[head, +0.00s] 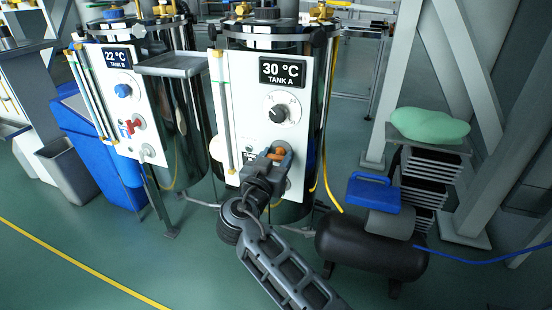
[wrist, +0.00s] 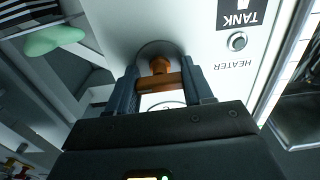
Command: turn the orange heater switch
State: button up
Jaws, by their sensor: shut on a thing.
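The orange heater switch (head: 277,155) is on the lower part of the white Tank A panel (head: 245,103). My gripper (head: 273,157) is at the switch and covers part of it in the head view. In the wrist view the orange switch (wrist: 160,76) has a stem and a crossbar in front of a round grey plate. My gripper's dark fingers (wrist: 163,90) stand on either side of the crossbar and are shut on it. The word HEATER and a small round button (wrist: 237,41) show upside down beside it on the panel.
A black dial (head: 278,113) and a 30 °C display (head: 283,72) are above the switch. The Tank B panel (head: 118,95) with a red valve handle (head: 134,125) stands to the left. A black compressor (head: 370,245) and a shelf with a green bag (head: 430,126) are at right.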

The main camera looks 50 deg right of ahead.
jog(key=n+p, duration=0.2)
jog(key=n, duration=0.2)
jog(key=shift+r+n, duration=0.1)
jog(key=shift+n, duration=0.3)
jog(key=n+p, duration=0.2)
jog(key=n, duration=0.2)
jog(key=shift+n+p, duration=0.3)
jog(key=shift+p, duration=0.05)
jog(key=n+p, duration=0.3)
jog(key=n, duration=0.2)
jog(key=shift+n+p, duration=1.2)
jog(key=shift+n, duration=0.4)
jog(key=o, duration=1)
jog(key=shift+o, duration=0.2)
